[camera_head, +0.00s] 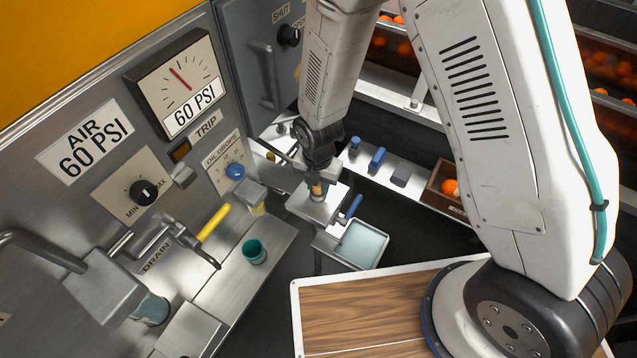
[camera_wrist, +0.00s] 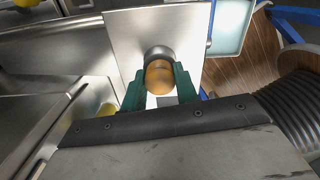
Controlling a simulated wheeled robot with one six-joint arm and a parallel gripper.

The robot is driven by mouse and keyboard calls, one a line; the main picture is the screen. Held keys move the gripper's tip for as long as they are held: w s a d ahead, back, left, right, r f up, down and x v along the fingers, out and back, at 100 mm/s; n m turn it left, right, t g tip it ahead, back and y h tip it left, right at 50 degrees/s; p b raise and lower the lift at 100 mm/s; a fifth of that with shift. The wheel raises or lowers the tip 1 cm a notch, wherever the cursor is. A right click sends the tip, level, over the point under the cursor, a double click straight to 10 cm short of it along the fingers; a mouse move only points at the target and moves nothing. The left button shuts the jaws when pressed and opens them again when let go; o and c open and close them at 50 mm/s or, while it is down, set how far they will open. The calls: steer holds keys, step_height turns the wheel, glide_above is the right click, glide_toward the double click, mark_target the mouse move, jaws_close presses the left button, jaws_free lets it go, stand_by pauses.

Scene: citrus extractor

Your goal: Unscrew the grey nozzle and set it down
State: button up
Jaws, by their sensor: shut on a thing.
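The grey nozzle (camera_wrist: 160,53) shows in the wrist view as a round grey collar with an amber, rounded end (camera_wrist: 159,77). It stands at the square metal block (camera_wrist: 183,22). My gripper (camera_wrist: 160,88) has its green fingers on either side of this part and is shut on it. In the head view my gripper (camera_head: 317,175) points down over the metal block (camera_head: 318,206), with the amber part (camera_head: 317,189) just under it. The nozzle's grey part is mostly hidden there. I cannot tell whether it is still threaded in.
A pale tray (camera_head: 361,245) and a blue handle (camera_head: 353,206) sit beside the block. A wooden board (camera_head: 345,310) lies in front. A green cup (camera_head: 254,251) and yellow lever (camera_head: 214,222) are left. A box of oranges (camera_head: 446,190) stands right.

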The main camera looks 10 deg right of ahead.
steer(key=shift+n, duration=0.8)
steer(key=shift+n, duration=0.9)
steer(key=shift+n, duration=0.9)
steer(key=shift+n, duration=0.8)
